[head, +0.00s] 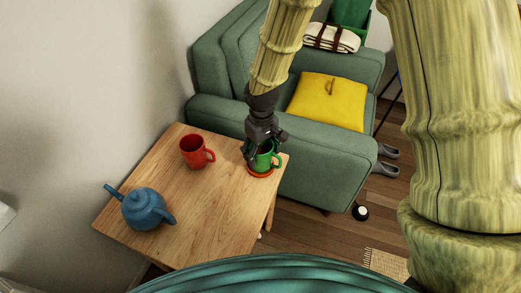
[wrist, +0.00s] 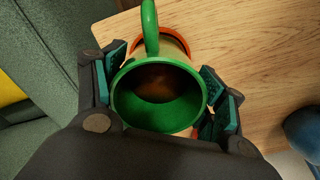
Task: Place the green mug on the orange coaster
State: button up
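The green mug (head: 267,160) is upright at the right corner of the wooden table, directly over the orange coaster (head: 260,173). In the wrist view I look down into the open mug (wrist: 160,100), with its handle towards the top of the picture. The coaster's rim (wrist: 176,36) shows past the mug's base. I cannot tell whether the base touches the coaster. My gripper (head: 262,150) reaches down around the mug.
A red mug (head: 194,151) stands left of the green mug, and a blue teapot (head: 146,208) near the table's left end. The table's middle (head: 205,205) is clear. A green sofa (head: 315,160) with a yellow cushion (head: 328,100) stands close beside the table.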

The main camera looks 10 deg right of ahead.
jog(key=shift+o, duration=0.7)
jog(key=shift+r, duration=0.1)
notch_tip(320, 180, up, 12)
jog(key=p, duration=0.1)
dwell(0.5)
